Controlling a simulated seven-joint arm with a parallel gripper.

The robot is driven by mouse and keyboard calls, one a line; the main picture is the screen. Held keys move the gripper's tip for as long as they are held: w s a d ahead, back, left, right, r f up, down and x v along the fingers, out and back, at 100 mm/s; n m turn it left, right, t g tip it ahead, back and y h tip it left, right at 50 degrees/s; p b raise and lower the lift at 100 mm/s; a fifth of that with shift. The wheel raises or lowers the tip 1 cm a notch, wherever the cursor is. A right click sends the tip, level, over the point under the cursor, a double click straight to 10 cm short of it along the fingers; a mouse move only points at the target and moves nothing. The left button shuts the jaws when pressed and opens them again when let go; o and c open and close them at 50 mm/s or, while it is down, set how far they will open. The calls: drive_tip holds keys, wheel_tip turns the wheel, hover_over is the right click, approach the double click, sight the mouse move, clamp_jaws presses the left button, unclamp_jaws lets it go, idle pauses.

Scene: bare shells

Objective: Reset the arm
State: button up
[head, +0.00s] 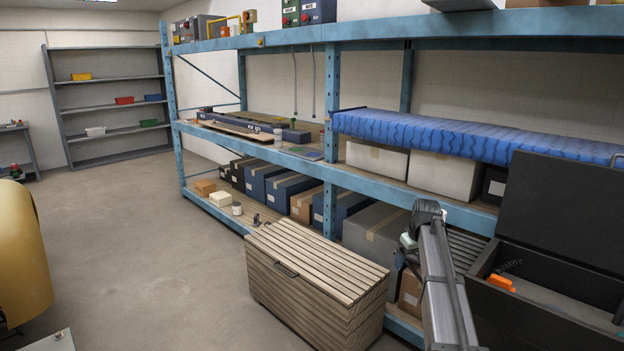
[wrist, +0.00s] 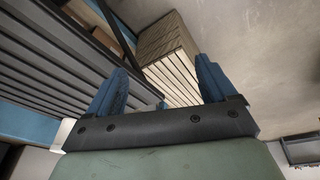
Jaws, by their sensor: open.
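My gripper (wrist: 160,88) shows in the wrist view with its two blue fingers spread wide apart and nothing between them. Beyond the fingers, the slatted wooden chest (wrist: 168,50) is in sight, apart from them. In the head view, my grey arm reaches up from the lower right, just right of the closed slatted chest (head: 318,268) and in front of the blue rack (head: 455,205). My fingers are hard to make out in the head view, partly hidden behind the arm.
A dark open-lidded box (head: 560,290) with an orange item (head: 501,283) inside stands close to my arm's right. Cartons and a blue mattress (head: 470,135) fill the rack. A yellow rounded object (head: 22,255) is at far left. The floor (head: 150,240) between is clear.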

drive_tip(key=s+a+f+m+g, duration=0.15)
drive_tip(key=s+a+f, duration=0.25)
drive_tip(key=s+f, duration=0.65)
drive_tip(key=s+a+f+g, duration=0.25)
drive_tip(key=s+f, duration=0.45)
drive_tip(key=f, duration=0.7)
drive_tip(key=s+a+f+m+g, duration=0.1)
drive_tip(key=s+a+f, duration=0.55)
drive_tip(key=f, duration=0.65)
drive_tip(key=s+f+g, duration=0.1)
drive_tip(key=s+f, duration=0.3)
drive_tip(key=s, duration=0.8)
drive_tip(key=s+a+f+m+g, duration=0.1)
drive_tip(key=s+f, duration=0.4)
drive_tip(key=s, duration=0.8)
drive_tip(key=s+f+g, duration=0.2)
drive_tip(key=s+f, duration=0.2)
drive_tip(key=s, duration=0.8)
drive_tip(key=shift+s+a+f+g, duration=0.25)
drive_tip(key=shift+s+a+g, duration=0.05)
drive_tip(key=shift+g, duration=0.1)
drive_tip(key=shift+o, duration=0.5)
drive_tip(key=shift+m, duration=0.25)
